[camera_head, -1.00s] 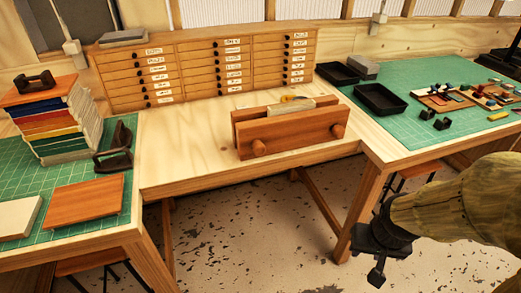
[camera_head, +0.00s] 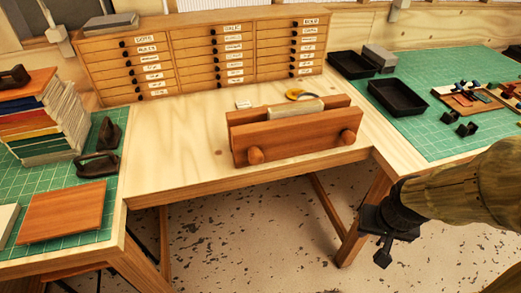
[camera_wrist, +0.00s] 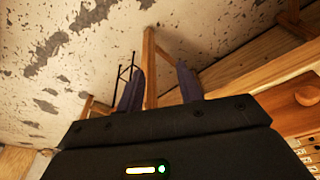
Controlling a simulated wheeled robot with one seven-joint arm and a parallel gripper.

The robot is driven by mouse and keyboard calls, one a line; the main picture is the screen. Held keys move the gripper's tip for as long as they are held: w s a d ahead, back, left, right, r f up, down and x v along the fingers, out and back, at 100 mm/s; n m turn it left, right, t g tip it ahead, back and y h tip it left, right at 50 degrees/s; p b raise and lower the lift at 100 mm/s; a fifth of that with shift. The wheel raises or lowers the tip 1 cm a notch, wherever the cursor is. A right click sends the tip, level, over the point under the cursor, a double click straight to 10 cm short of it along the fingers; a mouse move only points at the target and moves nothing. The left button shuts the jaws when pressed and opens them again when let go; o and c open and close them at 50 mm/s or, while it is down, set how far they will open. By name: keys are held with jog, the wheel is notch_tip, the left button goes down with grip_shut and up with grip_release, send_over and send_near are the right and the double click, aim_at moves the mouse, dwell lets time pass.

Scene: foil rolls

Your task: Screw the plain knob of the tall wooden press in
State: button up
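The wooden press (camera_head: 300,138) stands on the middle table, two upright reddish boards with a pale block (camera_head: 296,107) between them. Its front board has two round wooden knobs, a left knob (camera_head: 255,156) and a right knob (camera_head: 347,137). I cannot tell which knob is plain. One knob (camera_wrist: 308,95) shows at the right edge of the wrist view. My gripper (camera_head: 383,250) hangs to the right of the press, beyond the table's front edge and apart from it. In the wrist view its two fingers (camera_wrist: 161,82) are spread with nothing between them.
A labelled drawer cabinet (camera_head: 205,60) stands behind the press. A yellow-and-black round item (camera_head: 301,95) lies behind it. Black trays (camera_head: 398,98) lie on the right green mat; books (camera_head: 40,115) are stacked at left. The table left of the press is clear.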

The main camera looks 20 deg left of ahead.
jog(key=shift+w+a, duration=0.1)
jog(key=shift+w, duration=0.1)
jog(key=shift+o, duration=1.3)
jog(key=shift+s+a, duration=0.1)
jog(key=shift+s, duration=0.25)
jog(key=o, duration=0.3)
jog(key=shift+f, duration=0.1)
jog(key=shift+o, duration=0.4)
jog(key=w+a+f+n+t+y+b, duration=0.1)
jog(key=w+a+f+n+t+b, duration=0.2)
jog(key=b, duration=0.4)
jog(key=w+a+f+n, duration=0.1)
jog(key=a, duration=0.1)
jog(key=shift+w+a+f+b, duration=0.25)
jog(key=shift+w+a+b, duration=0.05)
jog(key=shift+a+b, duration=0.1)
jog(key=a+n+t+y+b, duration=0.7)
jog(key=a+n+t+b, duration=0.3)
jog(key=a+n+b, duration=0.4)
jog(key=a+b, duration=0.5)
jog(key=b, duration=0.1)
jog(key=shift+w+a+f+y, duration=0.15)
jog(key=shift+w+f+y, duration=0.15)
jog(key=shift+f+y, duration=0.1)
jog(key=shift+a+r, duration=0.1)
